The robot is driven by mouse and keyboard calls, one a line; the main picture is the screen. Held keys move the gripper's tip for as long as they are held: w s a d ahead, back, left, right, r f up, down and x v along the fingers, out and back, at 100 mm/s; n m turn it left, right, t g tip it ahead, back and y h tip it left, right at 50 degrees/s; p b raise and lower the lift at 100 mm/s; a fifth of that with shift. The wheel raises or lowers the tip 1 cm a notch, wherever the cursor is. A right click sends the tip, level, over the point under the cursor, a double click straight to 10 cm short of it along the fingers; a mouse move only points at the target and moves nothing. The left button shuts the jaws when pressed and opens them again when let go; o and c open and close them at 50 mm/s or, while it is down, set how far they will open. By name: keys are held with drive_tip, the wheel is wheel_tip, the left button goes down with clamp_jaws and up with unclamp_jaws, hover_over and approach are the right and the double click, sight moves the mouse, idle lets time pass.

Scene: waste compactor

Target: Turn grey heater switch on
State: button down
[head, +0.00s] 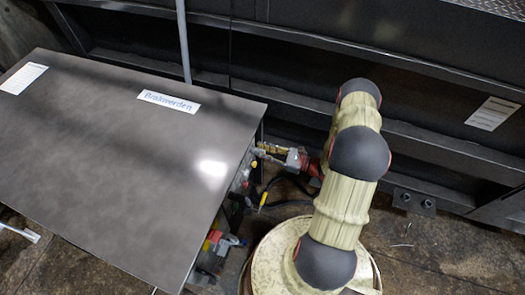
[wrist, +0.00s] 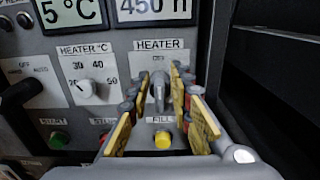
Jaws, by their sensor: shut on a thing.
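The grey heater switch (wrist: 157,94) is in the middle of the wrist view, on a grey panel below the HEATER label (wrist: 160,45). Its lever stands roughly upright. My gripper (wrist: 161,78) has its yellow-padded fingers on both sides of the switch and is shut on it. The fingers hide parts of the switch plate. In the head view, my gripper (head: 265,151) reaches the right side of the dark cabinet (head: 120,140), and the switch cannot be made out there.
A yellow FILL button (wrist: 163,139) lies just below the switch. A white heater temperature knob (wrist: 85,89) and a green START button (wrist: 58,140) are to the left. A dark metal wall (head: 430,90) stands behind the cabinet.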

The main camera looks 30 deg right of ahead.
drive_tip(key=shift+m, duration=0.4)
drive_tip(key=m, duration=0.1)
drive_tip(key=m+p, duration=0.1)
drive_tip(key=m, duration=0.1)
drive_tip(key=shift+w+d+m, duration=0.15)
drive_tip(key=shift+m, duration=0.15)
drive_tip(key=shift+w+d+f+m+p, duration=0.15)
drive_tip(key=shift+f+m+p, duration=0.15)
drive_tip(key=shift+m, duration=1.95)
drive_tip(key=shift+w+d+f+m+p, duration=0.15)
drive_tip(key=shift+m+p, duration=0.3)
drive_tip(key=shift+m, duration=1.85)
drive_tip(key=shift+d+f+m+p, duration=0.15)
drive_tip(key=shift+f+m+p, duration=0.2)
drive_tip(key=shift+m, duration=1.9)
drive_tip(key=c, duration=1.9)
unclamp_jaws()
